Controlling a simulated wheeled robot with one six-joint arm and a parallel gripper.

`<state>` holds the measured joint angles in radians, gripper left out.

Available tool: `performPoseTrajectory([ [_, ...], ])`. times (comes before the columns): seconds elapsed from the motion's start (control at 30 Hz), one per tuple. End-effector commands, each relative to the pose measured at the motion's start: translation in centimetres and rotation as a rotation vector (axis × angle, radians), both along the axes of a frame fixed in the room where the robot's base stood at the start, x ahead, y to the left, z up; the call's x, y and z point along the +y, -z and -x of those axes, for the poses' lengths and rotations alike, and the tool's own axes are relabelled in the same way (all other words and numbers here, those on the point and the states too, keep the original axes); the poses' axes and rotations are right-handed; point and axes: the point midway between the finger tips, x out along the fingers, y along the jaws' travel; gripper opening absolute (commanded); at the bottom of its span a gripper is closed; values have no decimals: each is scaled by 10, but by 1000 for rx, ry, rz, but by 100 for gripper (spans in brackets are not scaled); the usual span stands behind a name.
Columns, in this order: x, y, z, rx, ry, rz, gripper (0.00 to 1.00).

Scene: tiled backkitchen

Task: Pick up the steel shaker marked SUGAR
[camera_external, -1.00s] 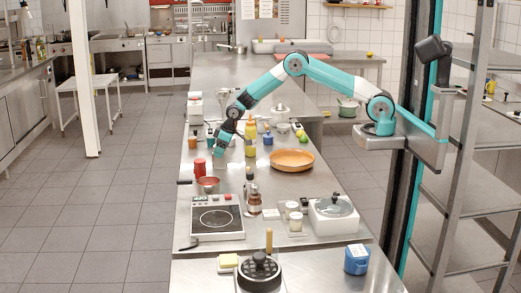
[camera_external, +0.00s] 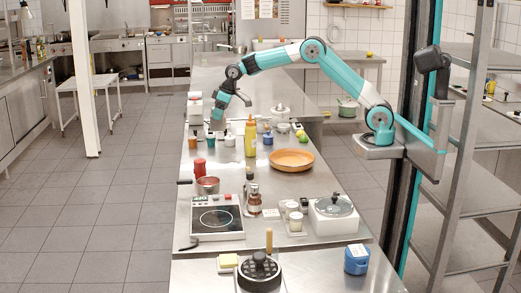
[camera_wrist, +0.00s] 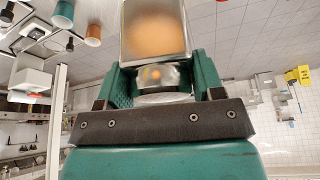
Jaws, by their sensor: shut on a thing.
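My gripper (camera_wrist: 160,88) is shut on a shiny steel thing (camera_wrist: 155,32), the steel shaker by its look, held between the green fingers in the wrist view. Its bright metal side carries a warm orange reflection. No SUGAR marking can be read on it. The held shaker is too small there to make out clearly.
A yellow bottle (camera_external: 250,138) and a blue jar (camera_external: 267,138) stand to the right of my gripper. A hotplate (camera_external: 216,218) is in front.

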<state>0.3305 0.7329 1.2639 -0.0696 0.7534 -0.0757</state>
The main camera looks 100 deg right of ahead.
Motion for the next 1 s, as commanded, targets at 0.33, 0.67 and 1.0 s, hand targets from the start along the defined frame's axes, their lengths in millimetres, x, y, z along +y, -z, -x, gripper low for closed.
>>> performPoseTrajectory([
  [0.33,0,-39,0,0,1,0,33],
  [0.67,0,-40,0,0,1,0,33],
  [1.0,0,-40,0,0,0,0,33],
])
